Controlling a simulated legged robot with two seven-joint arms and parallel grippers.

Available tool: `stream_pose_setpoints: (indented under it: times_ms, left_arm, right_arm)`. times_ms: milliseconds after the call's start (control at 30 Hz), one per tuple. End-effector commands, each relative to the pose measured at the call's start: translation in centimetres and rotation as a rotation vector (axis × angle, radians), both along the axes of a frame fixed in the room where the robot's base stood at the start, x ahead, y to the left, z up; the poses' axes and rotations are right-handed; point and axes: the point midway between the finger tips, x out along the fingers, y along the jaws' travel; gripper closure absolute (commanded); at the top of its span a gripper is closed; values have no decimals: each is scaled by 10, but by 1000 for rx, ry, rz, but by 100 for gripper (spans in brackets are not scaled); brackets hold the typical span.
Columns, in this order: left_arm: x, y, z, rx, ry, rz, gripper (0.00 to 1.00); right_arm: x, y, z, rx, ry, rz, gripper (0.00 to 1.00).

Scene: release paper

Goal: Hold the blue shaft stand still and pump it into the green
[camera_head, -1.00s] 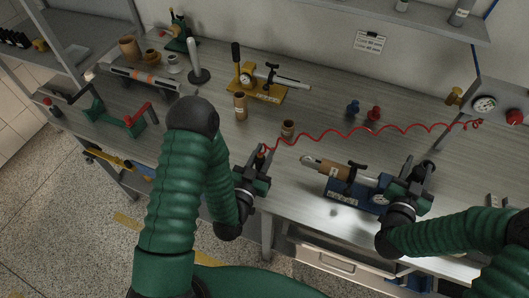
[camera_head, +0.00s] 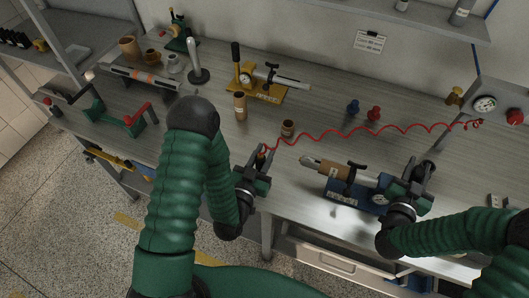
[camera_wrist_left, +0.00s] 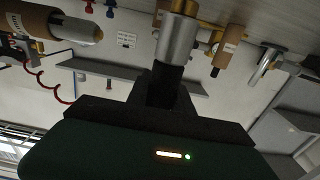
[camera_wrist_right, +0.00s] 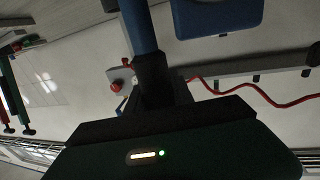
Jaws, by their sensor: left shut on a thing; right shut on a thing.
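The blue shaft stand (camera_head: 344,191) sits at the right of the bench. Its shaft points left, with a brown sleeve (camera_head: 338,169) around it and a gauge near my right gripper. My right gripper (camera_head: 421,176) is at the stand's right end; in the right wrist view it is shut on a blue bar (camera_wrist_right: 138,28). My left gripper (camera_head: 259,168), left of the stand and apart from the shaft tip, is shut on a silver cylindrical fitting (camera_wrist_left: 179,38) at the end of the red coiled hose (camera_head: 335,138). A green stand with a red handle (camera_head: 128,120) is at the far left.
A yellow stand with a gauge (camera_head: 262,88) is at the back middle. Loose brown sleeves (camera_head: 240,106) stand before it. Blue and red knobs (camera_head: 374,113) stand behind the blue stand. A wall gauge (camera_head: 485,103) is at the right. The red hose crosses the bench.

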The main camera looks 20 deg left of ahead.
Motion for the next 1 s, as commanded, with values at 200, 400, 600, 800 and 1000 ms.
stream_pose_setpoints:
  times_ms: [200, 400, 600, 800, 1000]
  left_arm:
    - [0, 0, 0, 0, -1, 0, 100]
    - [0, 0, 0, 0, -1, 0, 100]
    - [4, 2, -2, -41, 7, 1, 100]
    - [30, 20, -17, -453, 79, 29, 100]
    - [55, 41, -34, -1092, 154, 96, 100]
  right_arm:
    - [-1, 0, -2, 0, 5, 0, 100]
    - [-1, 0, -2, 0, 5, 0, 100]
    - [-1, 0, -2, 0, 6, 0, 100]
    - [-1, 0, -2, 0, 6, 0, 100]
    - [-1, 0, -2, 0, 6, 0, 100]
